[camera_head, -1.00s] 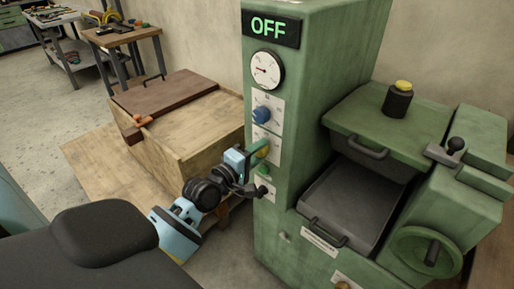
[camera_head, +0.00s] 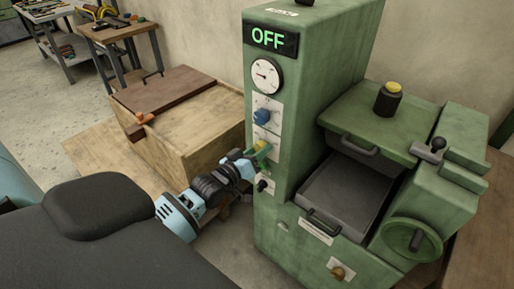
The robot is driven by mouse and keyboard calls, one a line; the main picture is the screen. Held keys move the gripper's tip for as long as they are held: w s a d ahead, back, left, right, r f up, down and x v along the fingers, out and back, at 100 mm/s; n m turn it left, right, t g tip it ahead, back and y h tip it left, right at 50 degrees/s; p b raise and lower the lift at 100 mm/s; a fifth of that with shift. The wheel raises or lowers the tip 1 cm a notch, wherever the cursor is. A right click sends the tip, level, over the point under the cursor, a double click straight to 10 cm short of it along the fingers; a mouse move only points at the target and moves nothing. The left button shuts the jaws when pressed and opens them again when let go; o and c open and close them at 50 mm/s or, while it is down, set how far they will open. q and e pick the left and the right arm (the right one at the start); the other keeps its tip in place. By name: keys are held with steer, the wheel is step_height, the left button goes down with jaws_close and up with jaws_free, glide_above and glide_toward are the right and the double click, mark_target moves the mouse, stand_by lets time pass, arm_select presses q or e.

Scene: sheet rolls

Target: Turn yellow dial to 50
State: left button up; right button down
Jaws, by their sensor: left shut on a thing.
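The yellow dial (camera_head: 261,147) sits on a white plate on the front of the green machine (camera_head: 330,100), below a blue dial (camera_head: 262,116). My left gripper (camera_head: 257,153) is at the yellow dial, shut on it, and hides most of it. The number marks around the yellow dial are too small and covered to read. The machine's display (camera_head: 270,39) reads OFF in green letters. My right gripper does not show.
A round white gauge (camera_head: 265,75) sits above the dials, and a black lever switch (camera_head: 262,185) below. A dark tray (camera_head: 345,195) and a green handwheel (camera_head: 413,240) are at the right. A wooden crate (camera_head: 205,140) stands left of the machine.

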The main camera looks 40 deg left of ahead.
arm_select(q)
steer(key=m+p, duration=0.1)
steer(key=m, duration=0.2)
steer(key=shift+r+m, duration=0.1)
steer(key=shift+m, duration=0.3)
steer(key=m+p, duration=0.1)
steer(key=m, duration=0.3)
steer(key=shift+a+m, duration=0.1)
steer(key=shift+m, duration=0.2)
steer(key=m, duration=0.4)
steer(key=shift+p, duration=0.35)
steer(key=m, duration=0.4)
steer(key=shift+a, duration=0.1)
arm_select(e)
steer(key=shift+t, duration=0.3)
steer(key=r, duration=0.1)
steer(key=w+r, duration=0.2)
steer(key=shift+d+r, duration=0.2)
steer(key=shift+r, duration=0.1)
arm_select(q)
steer(key=shift+m, duration=0.5)
steer(key=o, duration=1)
